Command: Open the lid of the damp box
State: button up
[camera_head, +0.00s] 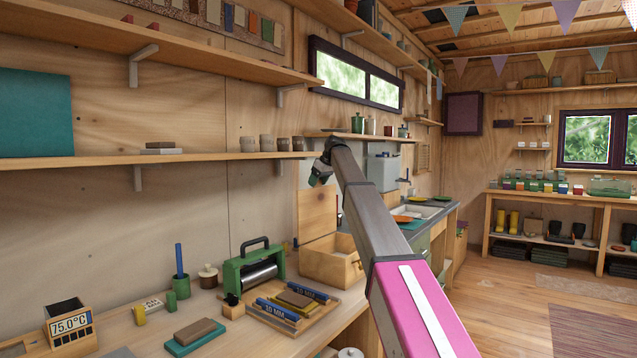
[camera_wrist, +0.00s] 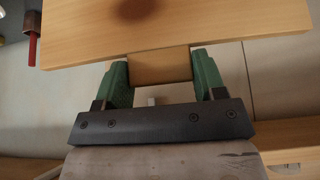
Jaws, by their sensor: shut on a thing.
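The damp box (camera_head: 325,268) is a pale wooden box at the back of the worktop, with a small dark catch on its front. Its lid (camera_head: 317,214) stands raised, about upright, behind the opening. My gripper (camera_head: 320,178) is at the lid's top edge. In the wrist view the lid (camera_wrist: 230,22) is a wooden board with a dark round spot. My gripper's green fingers (camera_wrist: 160,64) are shut on the wooden tab sticking out from its edge. My arm crosses in front of the box's right side in the head view; the box's inside is mostly hidden.
A shelf (camera_head: 220,157) with cups runs along the wall near my gripper. A sink (camera_head: 415,212) lies to the right.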

jog(key=o, duration=1.3)
jog(key=shift+s+f, duration=0.1)
jog(key=shift+f, duration=0.3)
jog(key=shift+s, duration=0.1)
jog(key=shift+d+r, duration=0.15)
jog(key=shift+r, duration=0.3)
jog(key=v, duration=1)
jog(key=shift+r, duration=0.1)
